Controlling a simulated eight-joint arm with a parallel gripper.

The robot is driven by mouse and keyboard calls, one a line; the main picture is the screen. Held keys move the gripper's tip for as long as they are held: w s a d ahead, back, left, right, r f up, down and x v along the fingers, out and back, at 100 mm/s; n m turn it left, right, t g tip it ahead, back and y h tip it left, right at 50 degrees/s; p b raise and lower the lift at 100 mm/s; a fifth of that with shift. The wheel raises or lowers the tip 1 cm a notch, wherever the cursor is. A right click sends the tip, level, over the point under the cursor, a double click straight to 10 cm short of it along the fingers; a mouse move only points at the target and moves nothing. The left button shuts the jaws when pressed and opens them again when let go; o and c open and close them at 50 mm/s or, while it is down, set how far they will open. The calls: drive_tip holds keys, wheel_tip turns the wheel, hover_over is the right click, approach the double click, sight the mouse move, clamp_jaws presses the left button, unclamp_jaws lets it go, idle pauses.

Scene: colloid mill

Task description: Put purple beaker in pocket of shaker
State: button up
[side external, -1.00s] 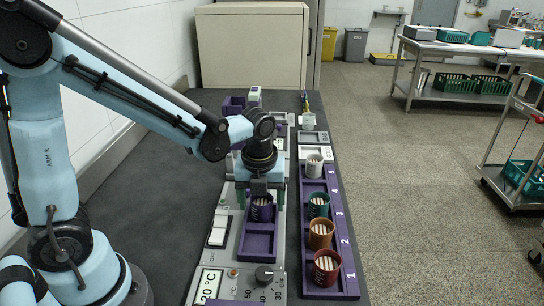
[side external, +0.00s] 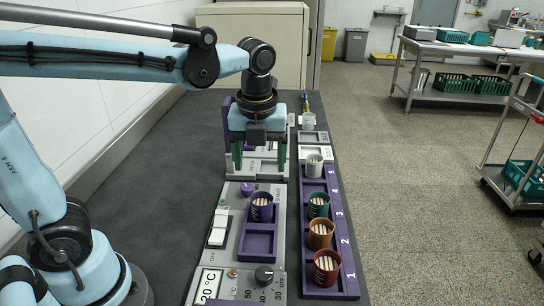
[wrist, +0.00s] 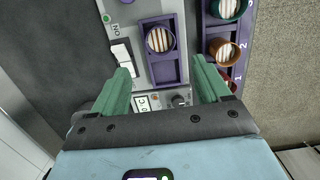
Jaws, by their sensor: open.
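The purple beaker (side external: 261,207) stands upright in the rear pocket of the shaker's purple tray (side external: 257,243). Pale striped contents show in its mouth. The front pocket is empty. In the wrist view the beaker (wrist: 160,39) sits in the upper pocket of the tray (wrist: 165,72). My gripper (side external: 259,165) is open and empty, above and behind the beaker, with its green fingers pointing down and apart. In the wrist view the fingers (wrist: 161,72) are spread wide with nothing between them.
A purple numbered rack (side external: 328,283) at the right holds red, orange-brown, green and white beakers; one slot is empty. A control panel (side external: 215,285) with a dial lies in front of the tray. A white switch (side external: 218,227) sits left of it. The dark bench at left is clear.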

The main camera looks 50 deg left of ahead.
drive_tip(key=s+a+f+n+t, duration=0.1)
drive_tip(key=s+n+t, duration=0.1)
drive_tip(key=n, duration=1.1)
drive_tip(key=s+a+f+n+t+h, duration=0.1)
drive_tip(key=n+t, duration=0.3)
drive_tip(key=n, duration=0.9)
drive_tip(key=shift+s+a+f+n, duration=0.2)
drive_tip(key=shift+s+f+n, duration=0.3)
drive_tip(key=shift+s, duration=0.35)
